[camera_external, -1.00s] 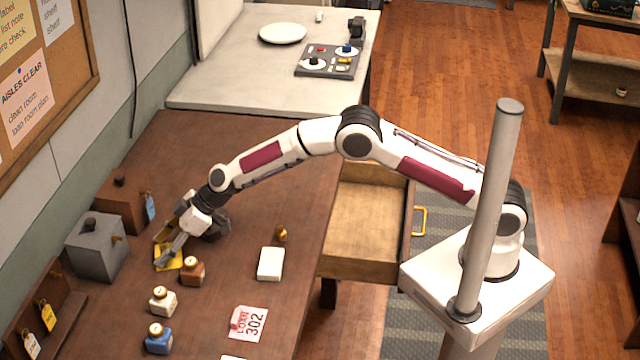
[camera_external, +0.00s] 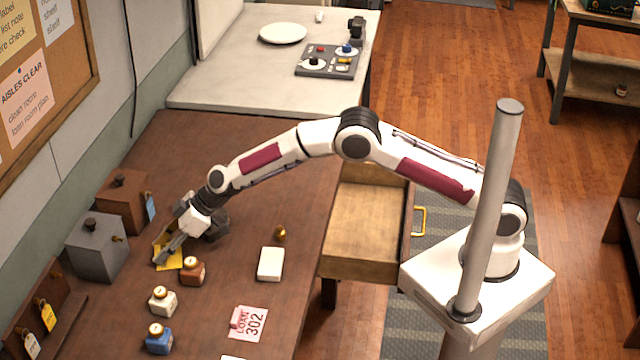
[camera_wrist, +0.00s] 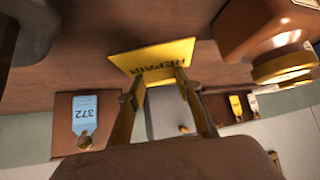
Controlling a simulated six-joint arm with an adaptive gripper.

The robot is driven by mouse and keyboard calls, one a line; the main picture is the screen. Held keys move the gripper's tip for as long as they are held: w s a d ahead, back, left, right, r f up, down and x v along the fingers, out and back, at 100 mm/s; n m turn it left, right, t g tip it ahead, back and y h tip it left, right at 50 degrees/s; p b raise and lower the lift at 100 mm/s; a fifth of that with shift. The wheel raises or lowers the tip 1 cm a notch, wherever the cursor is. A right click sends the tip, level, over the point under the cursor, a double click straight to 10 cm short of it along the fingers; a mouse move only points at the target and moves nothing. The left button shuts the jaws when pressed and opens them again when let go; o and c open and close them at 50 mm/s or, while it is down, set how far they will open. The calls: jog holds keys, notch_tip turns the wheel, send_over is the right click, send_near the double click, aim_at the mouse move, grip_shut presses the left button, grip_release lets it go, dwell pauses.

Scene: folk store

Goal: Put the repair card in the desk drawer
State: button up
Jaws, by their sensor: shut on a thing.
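The yellow repair card (camera_external: 172,257) is at my gripper on the far left part of the brown desk (camera_external: 225,150). In the wrist view the card (camera_wrist: 155,55) shows the upside-down word REPAIR, and its edge is between the two fingertips. My gripper (camera_external: 166,250) is shut on the card, tilted low over the desk; it also shows in the wrist view (camera_wrist: 160,78). I cannot tell whether the card still touches the desk. The desk drawer (camera_external: 362,235) is pulled open on the desk's right side and its visible inside is empty.
A white block (camera_external: 270,264), brass knob (camera_external: 280,233) and LOAN 302 card (camera_external: 248,323) lie toward the drawer.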

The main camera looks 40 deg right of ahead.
jog(key=shift+r, duration=5)
jog(key=w+d+r+m+t+h, duration=0.15)
jog(key=w+d, duration=0.35)
jog(key=d, duration=0.6)
jog(key=w+d+m+t+h, duration=0.1)
jog(key=w+d+m, duration=0.3)
jog(key=d, duration=0.7)
jog(key=w+d+r+m+t+h, duration=0.1)
jog(key=w+d+m, duration=0.1)
jog(key=w+d, duration=0.65)
jog(key=s+d+m+h, duration=0.1)
jog(key=s+d+m, duration=0.1)
jog(key=d, duration=1)
jog(key=s+d+r+m+t+h, duration=0.1)
jog(key=s+d+m+h, duration=0.1)
jog(key=d, duration=1)
jog(key=s+d+m+t+h, duration=0.1)
jog(key=s+d, duration=0.3)
jog(key=d, duration=0.8)
jog(key=shift+s+d+r+m+h, duration=0.2)
jog(key=shift+s+m+h, duration=0.15)
jog(key=shift+m, duration=0.2)
